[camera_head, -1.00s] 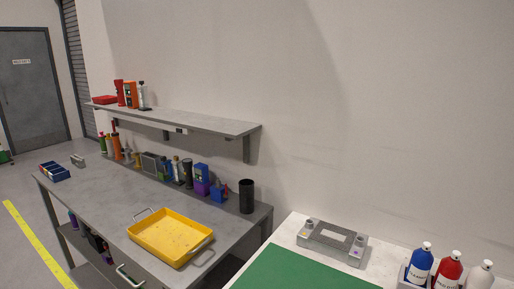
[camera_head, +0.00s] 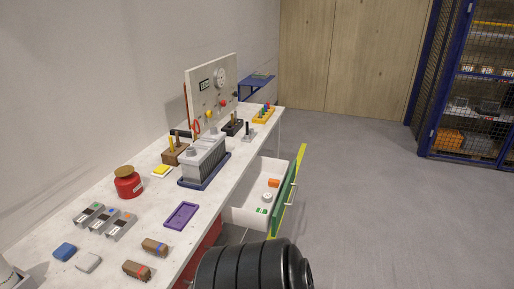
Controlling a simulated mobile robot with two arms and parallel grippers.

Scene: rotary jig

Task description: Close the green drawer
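The green drawer (camera_head: 284,201) is pulled out from under the white workbench (camera_head: 150,221). Its front is green with a pale handle (camera_head: 292,193), and its white inside holds an orange item (camera_head: 274,183) and a small white round item (camera_head: 267,196). A black ribbed arm part of mine rises at the bottom centre, near the drawer's front lower corner. Neither gripper shows in the head view.
On the bench stand a grey battery-like block (camera_head: 205,158), a red canister (camera_head: 128,185), a purple tray (camera_head: 182,216) and an upright panel (camera_head: 214,92). Open grey floor (camera_head: 370,210) lies right of the drawer. A blue mesh cage (camera_head: 467,80) stands at the far right.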

